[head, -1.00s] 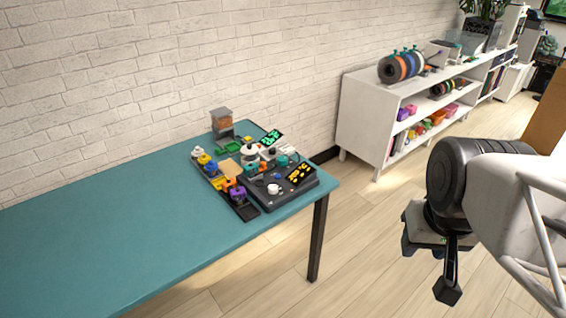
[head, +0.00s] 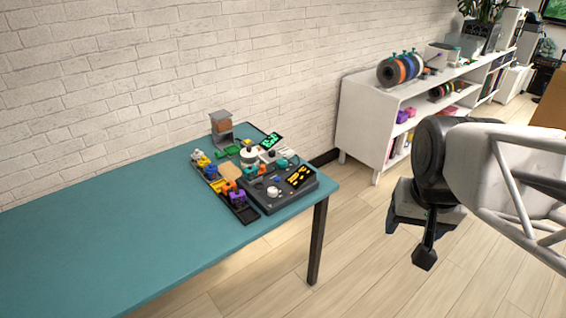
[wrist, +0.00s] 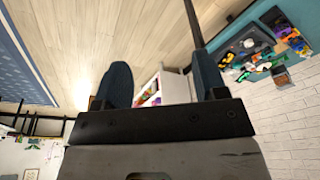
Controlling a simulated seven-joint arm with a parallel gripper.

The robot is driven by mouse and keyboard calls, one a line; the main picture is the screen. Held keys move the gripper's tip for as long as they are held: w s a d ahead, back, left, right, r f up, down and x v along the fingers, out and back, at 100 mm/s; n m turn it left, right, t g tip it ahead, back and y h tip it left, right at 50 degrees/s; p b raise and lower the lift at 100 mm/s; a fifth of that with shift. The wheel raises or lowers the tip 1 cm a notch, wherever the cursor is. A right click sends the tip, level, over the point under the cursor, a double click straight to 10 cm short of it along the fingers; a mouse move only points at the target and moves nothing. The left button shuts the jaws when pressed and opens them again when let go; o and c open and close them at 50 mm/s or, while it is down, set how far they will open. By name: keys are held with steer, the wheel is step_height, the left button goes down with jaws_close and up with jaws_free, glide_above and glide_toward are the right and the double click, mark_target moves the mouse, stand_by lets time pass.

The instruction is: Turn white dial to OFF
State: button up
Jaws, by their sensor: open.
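A small white dial (head: 273,191) sits on top of a dark control box (head: 262,202) near the right end of the teal table. The box has a panel with yellow markings at its right; the lettering around the dial is too small to read. The box also shows at the upper right of the wrist view (wrist: 232,53), with the white dial (wrist: 249,43) on it. My gripper (head: 408,222) hangs over the floor, right of the table and well apart from the box. Its two blue-grey fingers (wrist: 162,78) are spread, with nothing between them.
A dark tray with several coloured parts (head: 246,214) lies left of the box. The table's left part (head: 90,245) is bare. A white shelf (head: 362,125) stands by the wall.

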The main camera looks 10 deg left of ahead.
steer(key=w+a+f+m, duration=0.1)
steer(key=w+a+m, duration=0.15)
steer(key=w, duration=0.45)
steer(key=w+a+m, duration=0.2)
steer(key=w+a, duration=0.1)
steer(key=w, duration=0.5)
steer(key=m+g, duration=0.2)
steer(key=m, duration=0.8)
glide_above(272, 190)
step_height(272, 190, down, 24)
steer(key=shift+w+r, duration=0.1)
steer(key=shift+r, duration=0.15)
steer(key=shift+f, duration=3.9)
steer(key=c, duration=0.9)
steer(key=shift+n, duration=0.25)
